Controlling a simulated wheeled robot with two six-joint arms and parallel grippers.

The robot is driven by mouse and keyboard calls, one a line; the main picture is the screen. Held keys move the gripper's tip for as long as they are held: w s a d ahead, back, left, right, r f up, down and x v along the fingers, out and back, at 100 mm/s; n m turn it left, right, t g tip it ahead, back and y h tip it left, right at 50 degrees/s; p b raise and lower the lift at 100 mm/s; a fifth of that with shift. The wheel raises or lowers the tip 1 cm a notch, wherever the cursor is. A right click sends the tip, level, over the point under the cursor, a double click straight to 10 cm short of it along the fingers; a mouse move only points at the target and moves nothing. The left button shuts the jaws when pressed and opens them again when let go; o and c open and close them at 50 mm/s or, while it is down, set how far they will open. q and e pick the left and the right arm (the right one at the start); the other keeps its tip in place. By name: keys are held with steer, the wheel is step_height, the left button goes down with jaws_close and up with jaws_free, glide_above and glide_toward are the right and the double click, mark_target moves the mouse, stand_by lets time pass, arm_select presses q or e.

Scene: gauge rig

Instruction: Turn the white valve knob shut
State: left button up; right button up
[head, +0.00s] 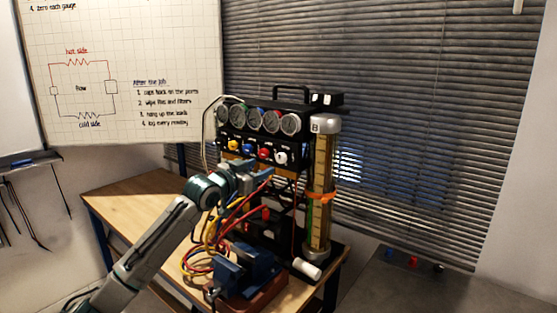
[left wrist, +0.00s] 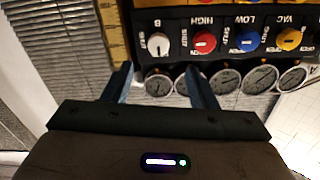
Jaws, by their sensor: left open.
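The white valve knob (head: 281,157) is at the right end of a row of knobs on the black gauge rig (head: 265,205). In the left wrist view the white knob (left wrist: 158,43) shows a dark pointer mark and sits beyond my fingertips, roughly centred between them. My left gripper (head: 264,173) is in front of the rig, just below and left of the white knob in the head view. In the left wrist view its two blue fingers (left wrist: 159,80) are spread apart with nothing between them. My right gripper is not in view.
Red (head: 264,153), blue (head: 248,149) and yellow (head: 233,145) knobs sit beside the white one, under several round gauges (head: 244,117). A tall glass cylinder (head: 320,190) stands right of the panel. Hoses (head: 218,235) and a blue vise (head: 243,272) are below my gripper. The wooden table (head: 135,205) is bare at left.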

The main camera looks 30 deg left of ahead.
mark_target(279, 160)
arm_select(q)
steer(key=w+p, duration=0.1)
steer(key=w, duration=0.2)
steer(key=w+p, duration=0.1)
steer(key=w, duration=0.2)
steer(key=w+p, duration=0.1)
steer(key=w, duration=0.1)
steer(key=shift+w+d, duration=0.4)
steer(key=shift+w+p, duration=0.3)
steer(key=shift+w, duration=0.15)
steer(key=shift+f, duration=0.1)
steer(key=c, duration=1)
